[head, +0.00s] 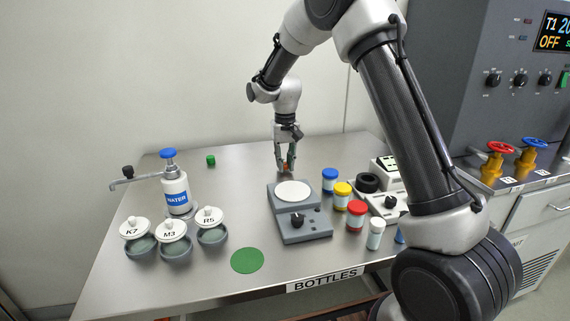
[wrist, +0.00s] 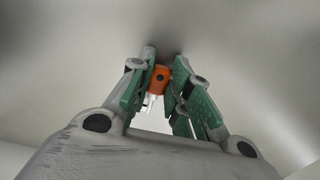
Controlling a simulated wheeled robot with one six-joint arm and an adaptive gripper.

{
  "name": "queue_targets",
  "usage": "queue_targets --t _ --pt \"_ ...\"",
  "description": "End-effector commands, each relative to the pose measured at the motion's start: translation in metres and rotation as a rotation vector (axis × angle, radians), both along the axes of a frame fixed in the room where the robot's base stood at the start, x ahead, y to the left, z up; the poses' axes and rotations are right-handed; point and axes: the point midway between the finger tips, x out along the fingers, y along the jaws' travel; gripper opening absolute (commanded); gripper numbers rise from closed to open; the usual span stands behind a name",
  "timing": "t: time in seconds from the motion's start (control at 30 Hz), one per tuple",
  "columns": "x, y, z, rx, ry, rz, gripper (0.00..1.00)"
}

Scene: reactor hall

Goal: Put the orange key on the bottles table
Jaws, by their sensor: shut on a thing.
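The orange key (wrist: 160,76) shows between the green-padded fingers of my gripper (wrist: 166,92) in the wrist view, with a pale lower part below its orange body. In the head view my gripper (head: 286,163) is shut on the orange key (head: 290,166), low at the back middle of the bottles table (head: 235,170). I cannot tell whether the key touches the tabletop. The table is grey metal with a BOTTLES label on its front edge.
A scale (head: 300,222) stands in front of my gripper, with several coloured jars (head: 342,194) to its right.

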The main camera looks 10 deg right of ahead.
Motion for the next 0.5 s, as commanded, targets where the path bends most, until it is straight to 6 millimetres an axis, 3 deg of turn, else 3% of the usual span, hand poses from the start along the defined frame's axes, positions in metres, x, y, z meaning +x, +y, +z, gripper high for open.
queue_targets --t 0.37,0.4,0.5 --pt "0.0 0.0 -0.0077 0.0 0.0 0.0 0.03" --pt "0.0001 0.0 -0.0084 0.0 -0.001 0.0 0.21" --pt "0.0001 0.0 -0.008 0.0 -0.001 0.0 0.39"
